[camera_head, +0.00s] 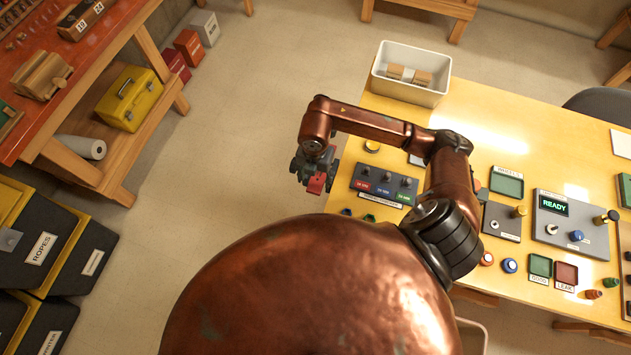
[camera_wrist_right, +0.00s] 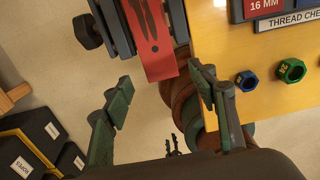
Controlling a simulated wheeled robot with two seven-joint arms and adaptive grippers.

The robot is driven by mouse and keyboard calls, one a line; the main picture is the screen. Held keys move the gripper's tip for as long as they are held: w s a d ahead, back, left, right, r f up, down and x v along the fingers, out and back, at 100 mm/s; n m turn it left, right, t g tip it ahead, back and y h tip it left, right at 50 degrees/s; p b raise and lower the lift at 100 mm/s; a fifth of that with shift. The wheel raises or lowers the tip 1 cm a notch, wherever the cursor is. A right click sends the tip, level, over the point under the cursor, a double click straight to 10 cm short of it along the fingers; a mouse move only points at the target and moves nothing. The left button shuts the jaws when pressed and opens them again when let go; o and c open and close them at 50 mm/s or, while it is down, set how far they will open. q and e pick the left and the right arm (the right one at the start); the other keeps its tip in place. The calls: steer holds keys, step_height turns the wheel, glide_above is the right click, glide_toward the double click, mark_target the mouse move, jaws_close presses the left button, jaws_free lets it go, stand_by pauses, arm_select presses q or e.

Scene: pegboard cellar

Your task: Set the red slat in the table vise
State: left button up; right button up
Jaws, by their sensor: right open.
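The red slat (camera_wrist_right: 150,40), with dark marks on its face, sits between dark grey jaws of what looks like the table vise (camera_wrist_right: 119,28), beside the yellow table's edge in the right wrist view. A black knob shows on the vise's left. The slat's lower end sticks out toward my right gripper (camera_wrist_right: 160,82), which is open, its fingers apart on either side of that end and not closed on it. In the head view my right gripper (camera_head: 314,166) hangs off the table's left edge, with the red slat (camera_head: 317,184) just below it; the vise is hard to make out there.
An orange workbench (camera_head: 90,55) stands at the left above a yellow toolbox (camera_head: 129,98). Open floor lies between bench and table.

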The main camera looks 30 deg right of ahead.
step_height(320, 180, up, 8)
steer(key=shift+c, duration=0.4)
